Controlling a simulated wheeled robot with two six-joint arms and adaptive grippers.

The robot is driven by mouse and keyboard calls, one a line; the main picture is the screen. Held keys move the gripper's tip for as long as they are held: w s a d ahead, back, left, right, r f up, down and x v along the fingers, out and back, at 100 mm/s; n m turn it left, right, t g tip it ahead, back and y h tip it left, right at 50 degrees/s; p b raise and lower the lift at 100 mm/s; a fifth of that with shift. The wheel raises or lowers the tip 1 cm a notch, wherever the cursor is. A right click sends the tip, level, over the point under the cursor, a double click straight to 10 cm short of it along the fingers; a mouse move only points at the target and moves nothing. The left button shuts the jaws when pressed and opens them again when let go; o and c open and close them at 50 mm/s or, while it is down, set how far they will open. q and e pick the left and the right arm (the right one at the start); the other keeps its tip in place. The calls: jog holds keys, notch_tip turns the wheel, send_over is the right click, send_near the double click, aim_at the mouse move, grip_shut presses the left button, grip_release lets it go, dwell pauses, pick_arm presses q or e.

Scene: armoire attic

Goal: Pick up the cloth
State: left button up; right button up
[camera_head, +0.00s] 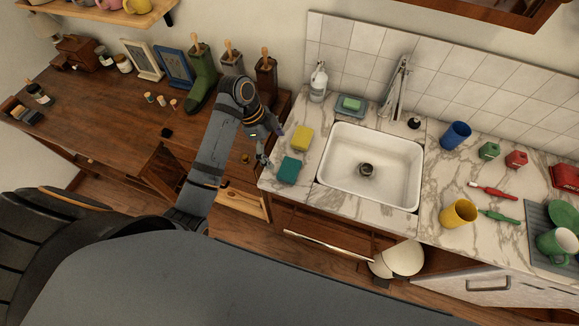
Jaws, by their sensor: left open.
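No thing is clearly a cloth. A small teal block (288,170), which may be a folded cloth or a sponge, lies on the marble counter left of the sink. A yellow block (301,139), looking like a sponge, lies just behind it. My left gripper (270,147) is open and empty at the left edge of the counter, beside both blocks and apart from them. My right gripper is not in view.
The white sink (393,150) and its faucet (398,85) are right of the blocks. A soap bottle (318,83) and a green soap on a dish (351,104) stand behind. The wooden desk (110,112) holds boots, frames and small items.

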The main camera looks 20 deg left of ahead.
pick_arm(q)
jog(key=r+m, duration=0.1)
jog(key=p, duration=0.1)
send_over(290, 167)
jog(key=a, duration=0.2)
jog(key=f, duration=0.4)
jog(key=shift+w+a, duration=0.1)
jog(key=shift+a, duration=0.1)
jog(key=shift+d+f, duration=0.15)
jog(key=shift+f, duration=0.25)
jog(key=shift+d+f+p, duration=0.1)
jog(key=shift+f+p, duration=0.1)
jog(key=shift+p, duration=0.1)
jog(key=x, duration=0.2)
jog(key=p+x, duration=0.1)
jog(key=x, duration=0.1)
jog(key=shift+s, duration=0.2)
jog(key=shift+d+f, duration=0.1)
jog(key=shift+f, duration=0.3)
jog(key=c, duration=1)
jog(key=shift+r+p, duration=0.15)
jog(key=shift+p, duration=0.2)
